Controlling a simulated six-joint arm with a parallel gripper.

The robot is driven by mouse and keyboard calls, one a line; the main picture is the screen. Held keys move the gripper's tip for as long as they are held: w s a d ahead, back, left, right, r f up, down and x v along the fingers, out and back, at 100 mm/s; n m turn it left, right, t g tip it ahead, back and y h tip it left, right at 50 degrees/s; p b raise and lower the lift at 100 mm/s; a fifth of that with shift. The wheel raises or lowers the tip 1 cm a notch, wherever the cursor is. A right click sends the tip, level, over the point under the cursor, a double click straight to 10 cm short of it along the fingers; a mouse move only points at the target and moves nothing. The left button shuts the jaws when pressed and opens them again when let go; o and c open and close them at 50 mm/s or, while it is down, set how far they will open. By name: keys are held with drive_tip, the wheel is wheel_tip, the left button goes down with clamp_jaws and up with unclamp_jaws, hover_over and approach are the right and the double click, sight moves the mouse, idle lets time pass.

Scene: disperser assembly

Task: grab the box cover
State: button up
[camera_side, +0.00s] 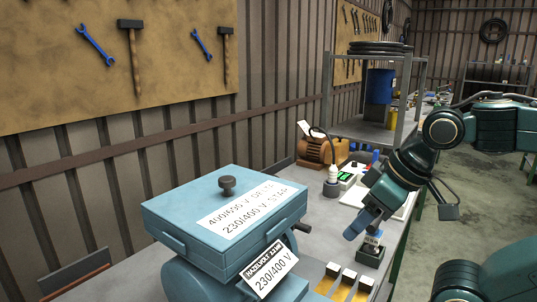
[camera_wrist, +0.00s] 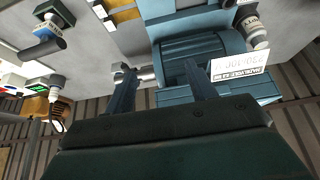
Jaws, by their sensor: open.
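The box cover (camera_side: 165,216) is a light blue square lid with a dark round knob (camera_side: 227,186) and a white voltage label on top. It sits on the blue motor's terminal box at the left of the side view. My gripper (camera_side: 364,224) is to the right of it, apart from it, angled down and to the left. In the wrist view my gripper (camera_wrist: 157,70) has its two fingers spread with nothing held between them. The blue motor (camera_wrist: 200,45) shows beyond the fingers, with a white voltage tag (camera_wrist: 240,66). The cover's knob cannot be made out there.
A small bottle in a dark holder (camera_side: 370,255) stands on the bench below my gripper. An orange-brown machine (camera_side: 322,150) and a metal shelf (camera_side: 385,136) stand behind. The motor's side shaft (camera_side: 303,228) sticks out toward the right.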

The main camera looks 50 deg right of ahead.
wheel_tip(320, 180, up, 18)
drive_tip(key=m+g, duration=0.6)
drive_tip(key=m, duration=1.2)
hover_over(227, 178)
drive_tip(key=shift+a, duration=0.1)
drive_tip(key=shift+f, duration=0.1)
drive_tip(key=shift+f, duration=4.25)
drive_tip(key=shift+f, duration=2.6)
